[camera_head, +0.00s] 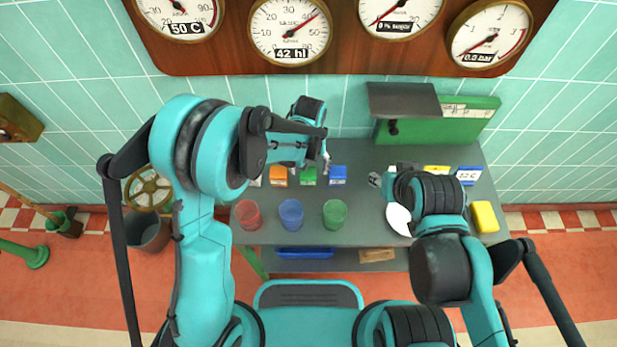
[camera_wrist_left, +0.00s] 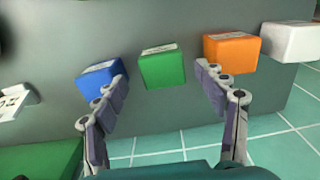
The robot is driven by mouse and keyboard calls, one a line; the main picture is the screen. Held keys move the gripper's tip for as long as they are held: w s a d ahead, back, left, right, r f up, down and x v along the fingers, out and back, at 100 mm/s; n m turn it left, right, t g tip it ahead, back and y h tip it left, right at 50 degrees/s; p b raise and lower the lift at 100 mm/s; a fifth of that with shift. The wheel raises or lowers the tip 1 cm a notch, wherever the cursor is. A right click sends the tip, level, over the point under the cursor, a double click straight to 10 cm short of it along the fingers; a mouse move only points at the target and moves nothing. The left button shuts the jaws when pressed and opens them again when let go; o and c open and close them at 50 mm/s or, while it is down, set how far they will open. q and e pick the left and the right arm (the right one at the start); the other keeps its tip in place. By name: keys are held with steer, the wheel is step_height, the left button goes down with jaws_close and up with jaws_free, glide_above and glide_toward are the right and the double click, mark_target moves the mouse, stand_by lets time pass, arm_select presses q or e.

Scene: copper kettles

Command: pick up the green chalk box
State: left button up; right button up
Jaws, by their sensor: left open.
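The green chalk box (camera_head: 308,177) sits on the grey table between an orange box (camera_head: 278,177) and a blue box (camera_head: 337,174). In the left wrist view the green box (camera_wrist_left: 162,69) is just beyond and between my open fingers, with the blue box (camera_wrist_left: 103,78) near the left finger and the orange box (camera_wrist_left: 231,52) near the right finger. My left gripper (camera_wrist_left: 161,78) is open and empty; in the head view the left gripper (camera_head: 325,157) is over the back of the table, behind the box row. My right arm hides most of the right gripper.
A white box (camera_wrist_left: 292,41) stands beside the orange one. Red (camera_head: 248,215), blue (camera_head: 291,213) and green (camera_head: 335,213) cups stand in front of the boxes. A white plate (camera_head: 399,219) and a yellow sponge-like block (camera_head: 484,217) lie at right. A green case (camera_head: 440,125) stands behind.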

mark_target(308, 172)
arm_select(q)
step_height(308, 172, down, 4)
steer(key=shift+a+f+b, duration=0.15)
steer(key=shift+b, duration=0.75)
steer(key=shift+c, duration=0.7)
steer(key=c, duration=1.3)
